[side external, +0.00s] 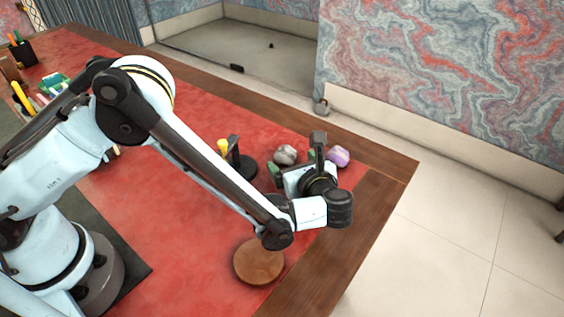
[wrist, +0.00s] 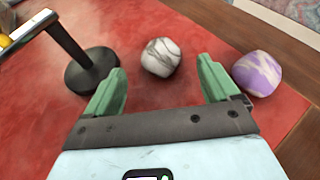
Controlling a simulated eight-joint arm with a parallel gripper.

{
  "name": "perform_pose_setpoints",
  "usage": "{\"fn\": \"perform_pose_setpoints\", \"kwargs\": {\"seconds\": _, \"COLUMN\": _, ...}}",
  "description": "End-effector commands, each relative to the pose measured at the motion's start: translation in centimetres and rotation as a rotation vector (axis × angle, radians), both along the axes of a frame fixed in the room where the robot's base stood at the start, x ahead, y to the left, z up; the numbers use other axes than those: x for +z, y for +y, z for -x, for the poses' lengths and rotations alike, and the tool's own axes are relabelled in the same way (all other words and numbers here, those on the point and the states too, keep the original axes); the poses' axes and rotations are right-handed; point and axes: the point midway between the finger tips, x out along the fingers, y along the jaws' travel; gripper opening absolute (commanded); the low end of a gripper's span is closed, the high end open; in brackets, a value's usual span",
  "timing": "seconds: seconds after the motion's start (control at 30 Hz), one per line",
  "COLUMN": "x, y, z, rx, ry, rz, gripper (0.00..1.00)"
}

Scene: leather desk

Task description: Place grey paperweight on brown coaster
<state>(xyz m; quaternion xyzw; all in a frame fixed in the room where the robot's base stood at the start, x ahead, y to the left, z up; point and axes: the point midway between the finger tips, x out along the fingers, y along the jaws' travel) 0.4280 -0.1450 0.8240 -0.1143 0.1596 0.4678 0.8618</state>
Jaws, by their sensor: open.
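The grey paperweight (wrist: 161,57) is a rounded, dark-veined stone on the red leather desk top. In the wrist view it lies just beyond and between the green fingertips of my gripper (wrist: 160,85), which is open and empty. In the side view the paperweight (side external: 285,154) is just left of my gripper (side external: 293,163), near the desk's back edge. The brown coaster (side external: 259,261) is a round disc nearer the front edge, with nothing on it, below my forearm in the picture. The coaster is not in the wrist view.
A purple and white stone (wrist: 257,73) lies right of the grey one, close outside my right finger. A black stand with a round base (wrist: 92,71) is close to my left finger. Pens and other items (side external: 22,97) are at the far left. Red leather around the coaster is clear.

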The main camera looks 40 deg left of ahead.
Motion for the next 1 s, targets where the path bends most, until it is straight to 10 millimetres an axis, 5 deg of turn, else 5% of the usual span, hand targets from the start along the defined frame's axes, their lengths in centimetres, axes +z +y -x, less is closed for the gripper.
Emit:
{"fn": "perform_pose_setpoints", "kwargs": {"seconds": 0.23, "x": -1.4, "y": 2.6, "z": -1.9, "rx": 0.002, "ry": 0.001, "rz": 0.000, "gripper": 0.88}}
{"fn": "perform_pose_setpoints", "kwargs": {"seconds": 0.57, "x": -1.6, "y": 3.0, "z": -2.2, "rx": 0.000, "ry": 0.000, "rz": 0.000, "gripper": 0.87}}
{"fn": "perform_pose_setpoints", "kwargs": {"seconds": 1.0, "x": -1.5, "y": 2.9, "z": -2.2, "rx": 0.000, "ry": -0.001, "rz": -0.001, "gripper": 0.19}}
